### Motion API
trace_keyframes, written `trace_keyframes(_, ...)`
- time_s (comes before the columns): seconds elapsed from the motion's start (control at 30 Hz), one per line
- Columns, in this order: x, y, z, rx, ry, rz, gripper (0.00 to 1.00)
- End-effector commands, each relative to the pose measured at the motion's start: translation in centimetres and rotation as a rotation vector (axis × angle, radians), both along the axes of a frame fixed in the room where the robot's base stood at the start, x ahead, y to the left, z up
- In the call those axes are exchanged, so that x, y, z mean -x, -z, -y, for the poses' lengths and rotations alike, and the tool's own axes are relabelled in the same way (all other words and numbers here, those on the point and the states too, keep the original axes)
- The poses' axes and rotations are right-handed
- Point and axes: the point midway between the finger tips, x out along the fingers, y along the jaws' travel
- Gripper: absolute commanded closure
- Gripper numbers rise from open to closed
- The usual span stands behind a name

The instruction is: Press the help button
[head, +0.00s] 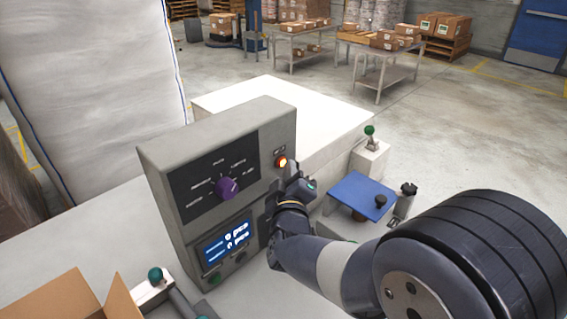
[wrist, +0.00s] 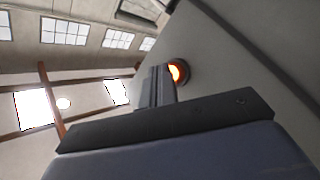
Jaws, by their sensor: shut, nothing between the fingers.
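A round button (head: 282,162) glows orange at the upper right of the grey control box (head: 217,119), under a small label too small to read. It also glows in the wrist view (wrist: 176,72), set in the box's pale face. My gripper (head: 293,182) is shut and empty, just below and right of this button in the head view. In the wrist view my shut fingers (wrist: 160,80) reach up to the button's left edge. I cannot tell whether they touch it.
The box also has a purple knob (head: 227,188), a lit blue display (head: 228,241) and a green button (head: 214,279). A blue plate (head: 357,194) and a green-topped lever (head: 370,131) stand to the right. An open carton (head: 62,297) is at lower left.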

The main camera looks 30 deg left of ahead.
Motion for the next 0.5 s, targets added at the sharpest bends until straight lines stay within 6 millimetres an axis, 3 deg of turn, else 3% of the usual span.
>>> trace_keyframes(0.5, -0.21, -0.01, -0.78, 0.000, -0.001, -0.001, 1.00)
